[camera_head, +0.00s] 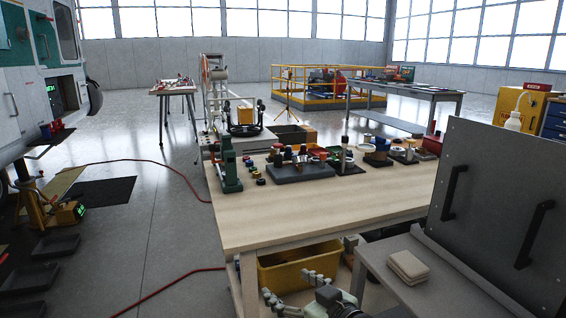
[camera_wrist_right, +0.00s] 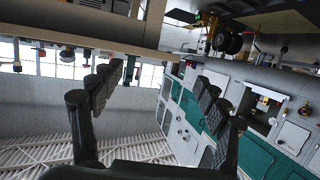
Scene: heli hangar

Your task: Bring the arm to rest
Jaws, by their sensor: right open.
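My right gripper (camera_head: 290,287) shows at the bottom of the head view, low in front of the workbench (camera_head: 300,218). It also shows in the right wrist view (camera_wrist_right: 153,84), where its two dark padded fingers stand well apart with nothing between them. The wrist picture is upside down. My right arm is mostly below the head view's lower edge. My left gripper and left arm are in neither view.
A yellow bin (camera_head: 300,268) sits under the workbench, just behind my right gripper. Tools and small parts crowd the bench's back edge; its front is bare. A grey panel with black handles (camera_head: 500,205) and a low shelf holding a folded cloth (camera_head: 408,266) stand at right.

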